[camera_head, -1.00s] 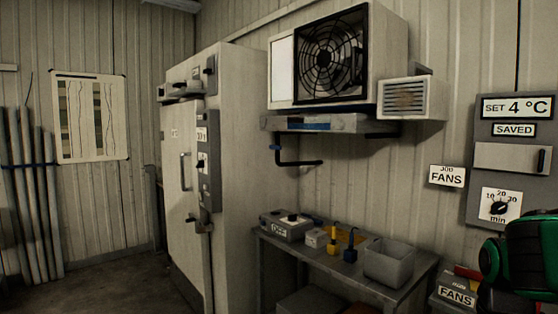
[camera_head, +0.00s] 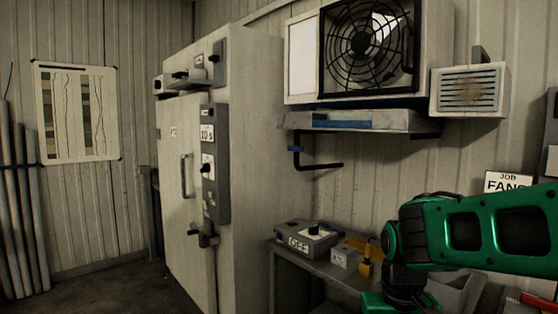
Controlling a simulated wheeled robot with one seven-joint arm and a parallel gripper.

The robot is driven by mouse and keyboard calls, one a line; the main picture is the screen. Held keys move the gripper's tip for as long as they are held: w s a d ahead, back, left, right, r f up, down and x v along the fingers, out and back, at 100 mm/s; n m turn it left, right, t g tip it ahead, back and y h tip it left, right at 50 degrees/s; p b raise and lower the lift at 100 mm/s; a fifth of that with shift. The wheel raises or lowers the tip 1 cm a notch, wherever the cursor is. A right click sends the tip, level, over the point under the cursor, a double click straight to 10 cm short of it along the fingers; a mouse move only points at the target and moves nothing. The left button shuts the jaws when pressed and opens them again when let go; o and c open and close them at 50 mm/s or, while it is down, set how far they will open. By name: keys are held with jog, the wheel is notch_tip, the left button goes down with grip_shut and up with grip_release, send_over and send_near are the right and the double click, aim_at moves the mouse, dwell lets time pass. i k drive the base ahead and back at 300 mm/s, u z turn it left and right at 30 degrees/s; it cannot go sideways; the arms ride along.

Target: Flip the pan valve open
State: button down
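The drain pan (camera_head: 375,122) is a grey shelf-like tray under the fan unit on the wall. A black drain pipe (camera_head: 318,166) drops from its left end and bends right. A small blue piece, which looks like the valve handle (camera_head: 296,149), sits across the upright part of the pipe. My green arm reaches in from the right, below and right of the pipe and well apart from it. Its end bends down at the bottom edge, and no gripper fingers show.
A bench (camera_head: 290,256) below the pipe holds a grey box marked OFF (camera_head: 306,238), a small white box (camera_head: 343,256) and a yellow-handled item (camera_head: 366,262). A tall pale cabinet (camera_head: 255,150) stands left of the pipe. Open floor lies at the lower left.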

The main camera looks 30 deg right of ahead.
aim_at(295, 148)
jog(key=z, duration=0.3)
jog(key=i, duration=0.9)
jog(key=z, duration=0.45)
